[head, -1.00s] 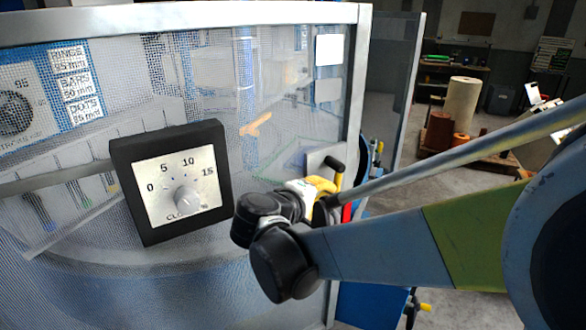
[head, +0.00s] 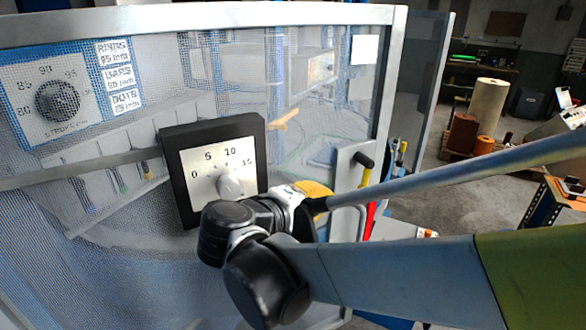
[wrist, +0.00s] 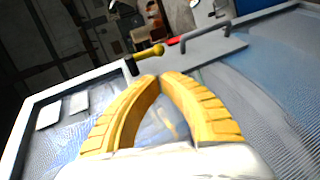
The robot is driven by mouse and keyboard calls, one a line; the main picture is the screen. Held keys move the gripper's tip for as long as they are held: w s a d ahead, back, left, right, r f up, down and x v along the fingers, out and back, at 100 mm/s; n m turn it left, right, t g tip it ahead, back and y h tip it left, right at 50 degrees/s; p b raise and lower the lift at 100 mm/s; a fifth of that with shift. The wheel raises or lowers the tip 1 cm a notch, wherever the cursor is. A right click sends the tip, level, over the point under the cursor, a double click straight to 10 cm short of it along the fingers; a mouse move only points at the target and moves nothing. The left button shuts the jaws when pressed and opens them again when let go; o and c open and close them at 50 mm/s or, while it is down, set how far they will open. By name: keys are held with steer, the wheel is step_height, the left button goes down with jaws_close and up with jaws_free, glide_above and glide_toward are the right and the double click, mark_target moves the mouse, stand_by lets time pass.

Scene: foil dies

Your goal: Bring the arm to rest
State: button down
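My gripper (head: 318,192) shows in the head view as a small yellow part beyond my dark wrist joints, mostly hidden by them. In the wrist view its two yellow fingers (wrist: 160,77) curve together, with the tips meeting or almost meeting. Nothing is seen held between them. The gripper is near a mesh guard door (head: 310,110) with a light metal frame.
A black box with a dial (head: 218,165) is on the mesh, left of my gripper. Behind the mesh is a larger dial (head: 57,101) with labels. At the back right stand a beige roll (head: 488,105) and brown rolls (head: 462,133), with open grey floor (head: 425,200) nearer.

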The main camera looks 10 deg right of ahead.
steer(key=s+d+f+m+g+y+b, duration=0.1)
steer(key=s+d+f+g+y+b, duration=0.25)
steer(key=f, duration=0.55)
steer(key=s+d+f+m+y+b, duration=0.2)
steer(key=s+d+f+b, duration=0.2)
steer(key=s+f+b, duration=0.4)
steer(key=s+a+f+m+y+b, duration=0.1)
steer(key=s+f+m+y+b, duration=0.1)
steer(key=f, duration=0.2)
steer(key=s+a+f+m+t+y+b, duration=0.1)
steer(key=s+f+m+y+b, duration=0.1)
steer(key=f, duration=0.3)
steer(key=shift+a+y+b, duration=0.25)
steer(key=shift+y+b, duration=0.25)
steer(key=shift+y, duration=0.15)
